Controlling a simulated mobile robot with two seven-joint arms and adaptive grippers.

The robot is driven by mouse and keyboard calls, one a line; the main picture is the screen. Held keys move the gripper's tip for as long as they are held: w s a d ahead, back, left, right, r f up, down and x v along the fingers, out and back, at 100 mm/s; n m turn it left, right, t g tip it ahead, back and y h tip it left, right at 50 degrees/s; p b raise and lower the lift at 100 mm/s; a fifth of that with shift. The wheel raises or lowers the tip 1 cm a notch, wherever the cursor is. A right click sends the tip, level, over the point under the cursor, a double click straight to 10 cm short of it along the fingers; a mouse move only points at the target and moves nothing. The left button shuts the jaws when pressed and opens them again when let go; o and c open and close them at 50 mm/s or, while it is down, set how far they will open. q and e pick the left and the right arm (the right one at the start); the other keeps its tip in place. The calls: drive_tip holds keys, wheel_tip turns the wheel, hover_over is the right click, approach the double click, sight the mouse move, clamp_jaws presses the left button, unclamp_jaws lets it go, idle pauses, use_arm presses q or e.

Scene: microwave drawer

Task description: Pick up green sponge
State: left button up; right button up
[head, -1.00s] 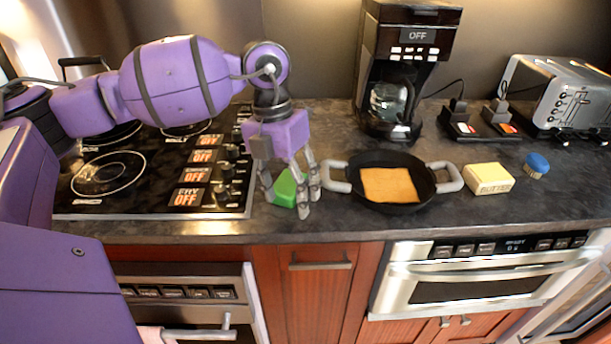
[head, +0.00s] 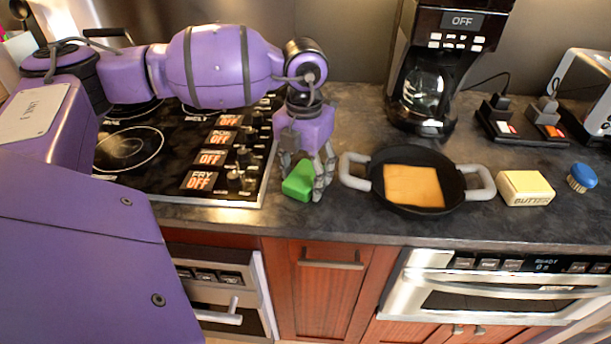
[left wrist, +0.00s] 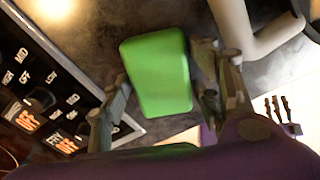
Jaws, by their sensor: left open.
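The green sponge (head: 299,181) lies on the dark countertop between the cooktop and the black pan. My left gripper (head: 307,183) comes down over it from above, with fingers on both sides of it. In the left wrist view the sponge (left wrist: 158,73) shows between the spread fingers of the left gripper (left wrist: 165,95). The left finger looks a little apart from it; the right finger is close to its edge, and I cannot tell if they touch. My right gripper is not in view.
The black pan (head: 449,181) with grey handles holds a tan slice (head: 413,186), just right of the gripper. The cooktop (head: 180,168) is to the left. The counter's front edge is near.

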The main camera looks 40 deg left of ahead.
sight(305, 173)
use_arm(q)
drive_tip(key=c, duration=0.7)
drive_tip(key=shift+r, duration=0.45)
wheel_tip(305, 173, up, 2)
drive_tip(key=shift+w+r, duration=0.1)
drive_tip(key=shift+r, duration=0.1)
drive_tip(key=s+d+r, duration=0.2)
drive_tip(key=r, duration=0.1)
drive_tip(key=s+d+r, duration=0.1)
drive_tip(key=r, duration=0.1)
drive_tip(key=shift+s, duration=0.15)
drive_tip(key=s+d+r, duration=0.1)
drive_tip(key=s+d, duration=0.1)
drive_tip(key=s+d+r, duration=0.3)
drive_tip(key=s+d, duration=0.1)
drive_tip(key=s, duration=0.1)
drive_tip(key=shift+d+r+b, duration=0.3)
drive_tip(key=shift+r+b, duration=0.1)
